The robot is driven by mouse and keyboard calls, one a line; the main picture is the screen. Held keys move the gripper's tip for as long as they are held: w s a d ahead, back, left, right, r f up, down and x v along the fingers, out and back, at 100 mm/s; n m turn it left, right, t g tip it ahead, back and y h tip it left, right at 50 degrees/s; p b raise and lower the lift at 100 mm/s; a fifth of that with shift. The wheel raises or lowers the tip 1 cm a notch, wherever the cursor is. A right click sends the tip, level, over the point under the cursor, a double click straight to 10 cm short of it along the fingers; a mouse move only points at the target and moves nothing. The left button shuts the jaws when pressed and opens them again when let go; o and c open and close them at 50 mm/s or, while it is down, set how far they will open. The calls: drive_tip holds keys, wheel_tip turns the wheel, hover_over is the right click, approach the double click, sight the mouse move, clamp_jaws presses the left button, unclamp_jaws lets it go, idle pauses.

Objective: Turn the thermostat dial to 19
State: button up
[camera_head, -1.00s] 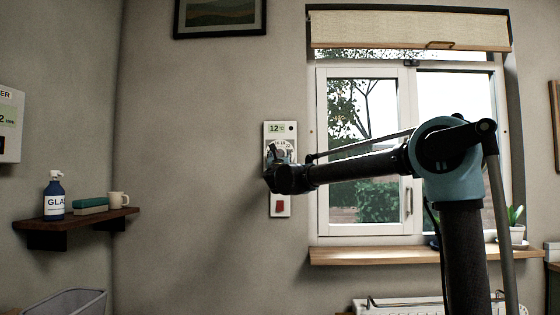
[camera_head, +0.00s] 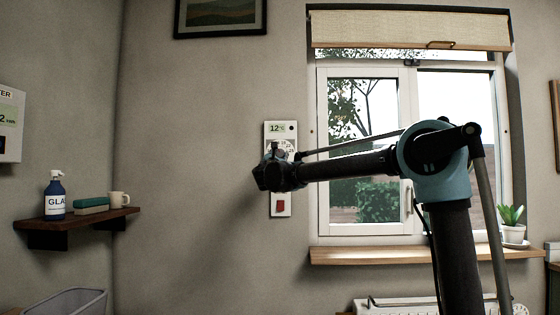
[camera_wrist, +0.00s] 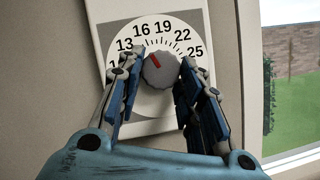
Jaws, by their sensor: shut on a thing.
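The thermostat (camera_head: 281,198) is a tall white panel on the wall left of the window; its display reads 12 °C. In the wrist view its round dial face (camera_wrist: 180,24) carries the numbers 13, 16, 19, 22 and 25. The grey knob (camera_wrist: 160,74) in the middle has a red pointer mark, tilted up and left, near 16 and left of 19. My gripper (camera_wrist: 161,62) is shut on the knob, one blue-and-grey finger on each side. In the head view my gripper (camera_head: 276,168) covers most of the dial.
A window (camera_head: 364,227) with a wooden sill (camera_head: 400,255) is right of the thermostat. A red switch (camera_head: 280,206) is low on the panel. At left, a wall shelf (camera_head: 75,220) holds a blue bottle, a green-topped block and a mug.

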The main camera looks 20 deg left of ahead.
drive_tip(key=m+h, duration=0.1)
drive_tip(key=m, duration=0.1)
drive_tip(key=m+h, duration=0.1)
drive_tip(key=m, duration=0.2)
drive_tip(key=shift+a+r+g+h, duration=0.1)
drive_tip(key=shift+a+g+h, duration=0.05)
drive_tip(key=shift+g+h, duration=0.25)
drive_tip(key=shift+r+m+g+h, duration=0.1)
drive_tip(key=shift+m+g+h, duration=0.25)
drive_tip(key=shift+m, duration=0.8)
drive_tip(key=shift+m+g+h, duration=0.25)
drive_tip(key=shift+m+h, duration=0.1)
drive_tip(key=shift+m, duration=0.8)
drive_tip(key=o, duration=1.1)
drive_tip(key=shift+c, duration=0.2)
drive_tip(key=shift+s+a, duration=0.1)
drive_tip(key=shift+s, duration=0.2)
drive_tip(key=v, duration=1.1)
